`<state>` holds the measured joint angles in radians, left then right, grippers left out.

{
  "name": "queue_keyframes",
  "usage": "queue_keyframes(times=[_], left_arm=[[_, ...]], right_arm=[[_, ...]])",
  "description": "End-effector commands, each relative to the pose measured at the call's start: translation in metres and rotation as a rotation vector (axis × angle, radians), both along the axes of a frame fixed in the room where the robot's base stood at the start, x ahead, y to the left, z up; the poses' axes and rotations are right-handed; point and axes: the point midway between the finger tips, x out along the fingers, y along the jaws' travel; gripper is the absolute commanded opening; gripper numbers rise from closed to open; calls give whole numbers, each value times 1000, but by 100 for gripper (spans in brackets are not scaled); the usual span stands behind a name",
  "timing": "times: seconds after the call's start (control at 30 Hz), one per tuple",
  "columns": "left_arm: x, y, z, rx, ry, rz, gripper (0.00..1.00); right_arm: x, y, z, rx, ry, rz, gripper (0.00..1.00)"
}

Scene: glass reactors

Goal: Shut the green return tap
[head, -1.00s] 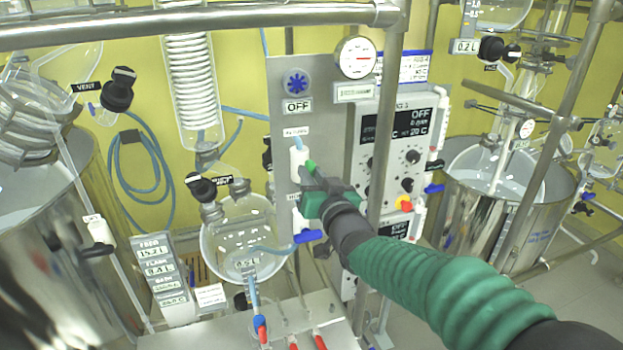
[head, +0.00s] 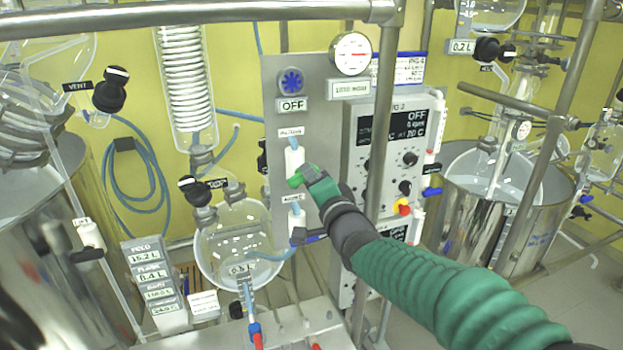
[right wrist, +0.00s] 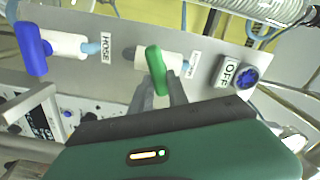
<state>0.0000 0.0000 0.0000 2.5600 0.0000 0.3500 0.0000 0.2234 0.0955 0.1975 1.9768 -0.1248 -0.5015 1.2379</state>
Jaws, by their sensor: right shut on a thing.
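The green return tap has a white body (head: 294,160) on the grey panel, below a small label. Its green handle (head: 296,181) shows at the lower end of the body, partly behind my right gripper (head: 308,178). In the right wrist view the green handle (right wrist: 156,70) lies across the white body (right wrist: 176,64). The fingers of my right gripper (right wrist: 158,92) are shut on the near end of the handle. My left gripper is not in view.
A second tap with a blue handle (right wrist: 32,48) sits beside it, marked HOSE; in the head view it is just below. A blue knob (head: 290,81) and a gauge (head: 351,54) are above. A metal post (head: 382,130) stands right of the panel, close to my arm.

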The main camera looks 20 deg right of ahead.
Motion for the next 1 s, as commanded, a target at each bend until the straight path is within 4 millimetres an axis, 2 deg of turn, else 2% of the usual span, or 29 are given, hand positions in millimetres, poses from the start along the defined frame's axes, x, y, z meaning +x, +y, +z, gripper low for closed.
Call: queue_keyframes(times=[0.2, 0.5, 1.0], left_arm=[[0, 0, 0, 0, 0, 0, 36], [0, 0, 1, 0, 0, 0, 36], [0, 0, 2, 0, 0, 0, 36]], right_arm=[[0, 1, -5, 185, 12, 4, 0], [0, 1, -6, 363, 17, 4, 0], [0, 1, -6, 442, 17, 4, 0]])
